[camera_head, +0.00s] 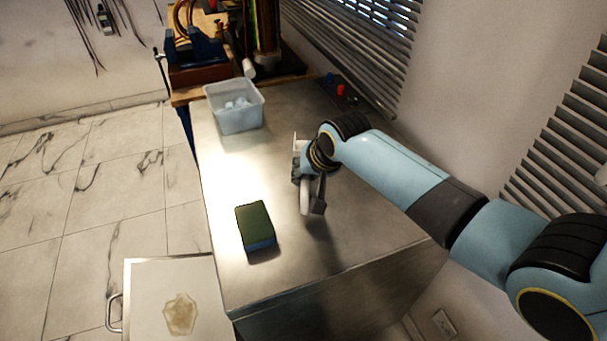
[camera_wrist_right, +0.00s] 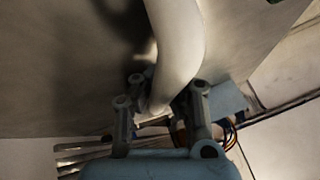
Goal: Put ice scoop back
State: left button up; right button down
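My right gripper (camera_head: 311,200) is above the metal counter, right of its middle. A white curved piece, which looks like the ice scoop's handle (camera_wrist_right: 178,45), runs between its fingers in the right wrist view. The gripper (camera_wrist_right: 165,95) appears shut on it. A clear bin (camera_head: 238,122) with white ice pieces stands at the far left of the counter. My left gripper is not in view.
A green and blue sponge (camera_head: 255,226) lies on the metal counter (camera_head: 215,183), left of my right gripper. A light panel with a handle and brown stain (camera_head: 181,314) is at the lower left. Blinds and a wall border the right side. Equipment crowds the back.

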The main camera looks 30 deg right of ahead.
dwell(0.4)
jog(key=shift+f+b, duration=0.3)
jog(key=shift+f, duration=0.3)
jog(key=shift+s+f, duration=0.45)
jog(key=shift+f, duration=0.1)
jog(key=c, duration=1.4)
grip_release()
jog(key=shift+w+f, duration=0.2)
jog(key=shift+w, duration=0.05)
jog(key=shift+a, duration=0.1)
jog(key=shift+s+r, duration=0.1)
jog(key=shift+r, duration=0.05)
jog(key=v, duration=1.2)
jog(key=shift+r, duration=0.15)
